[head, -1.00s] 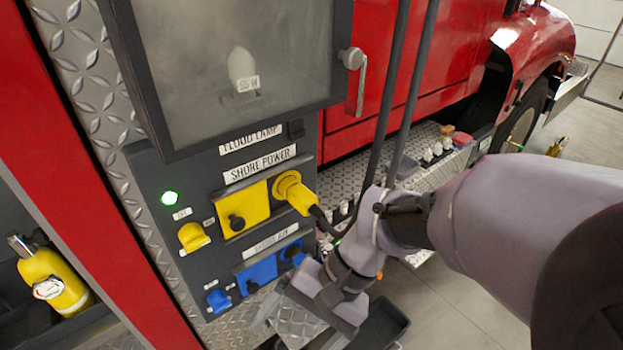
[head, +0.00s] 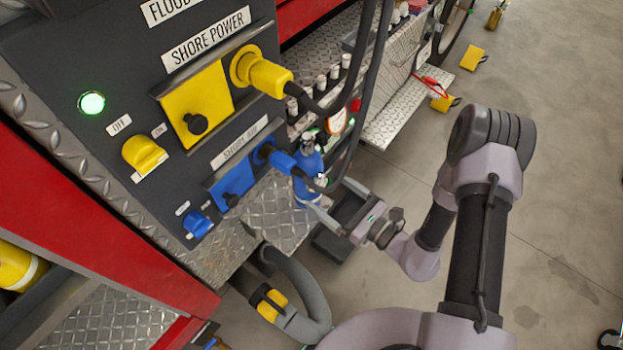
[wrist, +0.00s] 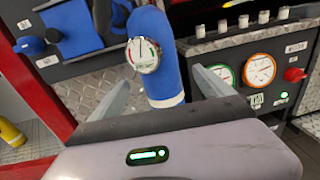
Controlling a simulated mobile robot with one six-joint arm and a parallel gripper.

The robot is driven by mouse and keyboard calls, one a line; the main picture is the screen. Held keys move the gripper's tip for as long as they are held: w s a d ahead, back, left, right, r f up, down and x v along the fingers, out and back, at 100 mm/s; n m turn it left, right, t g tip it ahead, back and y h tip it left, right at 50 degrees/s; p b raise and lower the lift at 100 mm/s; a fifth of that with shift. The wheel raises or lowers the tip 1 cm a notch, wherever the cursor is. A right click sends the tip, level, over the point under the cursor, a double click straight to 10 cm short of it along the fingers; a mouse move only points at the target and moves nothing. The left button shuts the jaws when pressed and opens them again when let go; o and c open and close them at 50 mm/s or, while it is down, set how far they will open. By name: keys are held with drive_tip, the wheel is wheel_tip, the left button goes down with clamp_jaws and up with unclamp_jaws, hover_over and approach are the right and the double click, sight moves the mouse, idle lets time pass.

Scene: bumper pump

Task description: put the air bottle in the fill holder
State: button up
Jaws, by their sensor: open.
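A blue air bottle (head: 308,172) with a pale band near its base stands upright on the diamond-plate step, below the blue supply-air socket. In the wrist view the blue bottle (wrist: 165,70) carries a round gauge and sits between the fingers of my gripper (wrist: 158,88). My gripper (head: 334,202) is open, with its fingers pointing toward the bottle; contact cannot be told. Another bottle, yellow (head: 18,266), lies partly cut off at the left edge, and also shows in the wrist view (wrist: 10,133). I cannot clearly pick out the fill holder.
A control panel (head: 130,75) with yellow and blue sockets overhangs the step. Black cables (head: 368,90) hang close to the bottle. A grey hose (head: 308,290) curves below. A gauge panel (wrist: 240,75) with a red knob stands at right. Open floor (head: 560,200) lies right.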

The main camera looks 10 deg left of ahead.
sight(308, 178)
drive_tip(key=b+x, duration=0.1)
drive_tip(key=x, duration=0.6)
drive_tip(key=shift+w+a+b, duration=0.1)
drive_tip(key=shift+a+b, duration=0.2)
drive_tip(key=shift+r, duration=0.1)
clamp_jaws()
